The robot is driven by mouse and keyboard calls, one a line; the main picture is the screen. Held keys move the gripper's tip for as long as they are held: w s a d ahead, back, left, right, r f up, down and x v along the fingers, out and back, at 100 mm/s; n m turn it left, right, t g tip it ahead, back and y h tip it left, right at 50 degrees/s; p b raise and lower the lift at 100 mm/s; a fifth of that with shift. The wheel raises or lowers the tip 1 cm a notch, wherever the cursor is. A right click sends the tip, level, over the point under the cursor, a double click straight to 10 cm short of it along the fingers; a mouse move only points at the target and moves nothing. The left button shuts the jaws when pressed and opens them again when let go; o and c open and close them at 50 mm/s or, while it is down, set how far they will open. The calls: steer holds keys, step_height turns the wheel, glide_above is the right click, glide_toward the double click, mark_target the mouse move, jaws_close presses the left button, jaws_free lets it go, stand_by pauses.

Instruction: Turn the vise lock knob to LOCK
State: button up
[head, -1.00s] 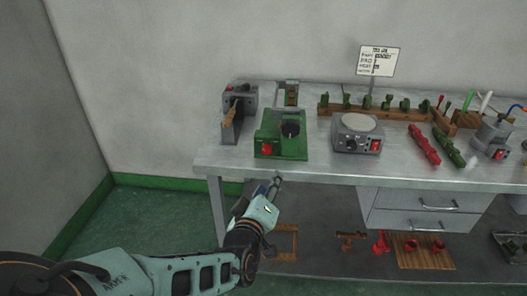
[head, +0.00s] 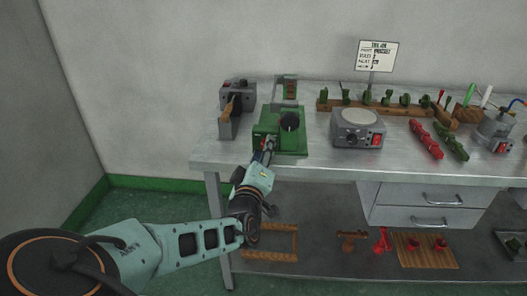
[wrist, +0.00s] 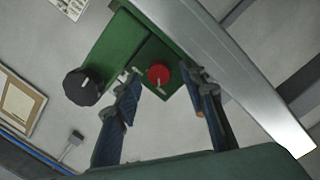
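The green vise machine (head: 295,143) sits near the front left of the bench and also shows in the wrist view (wrist: 113,42). A red knob (wrist: 159,75) with a pale mark is on its front. A larger black knob (wrist: 83,87) is on its top. In the head view the red knob is mostly hidden behind my gripper (head: 267,152). In the wrist view my gripper (wrist: 161,82) is open, with one finger on each side of the red knob. I cannot tell whether the fingers touch it. No LOCK label is readable.
A grey clamp-like device (head: 236,108) stands left of the green machine. A grey hot plate (head: 350,139) is to its right, with red and green parts beyond. The bench front edge (head: 330,178) runs just under my gripper.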

steer(key=shift+w, duration=0.5)
jaws_close()
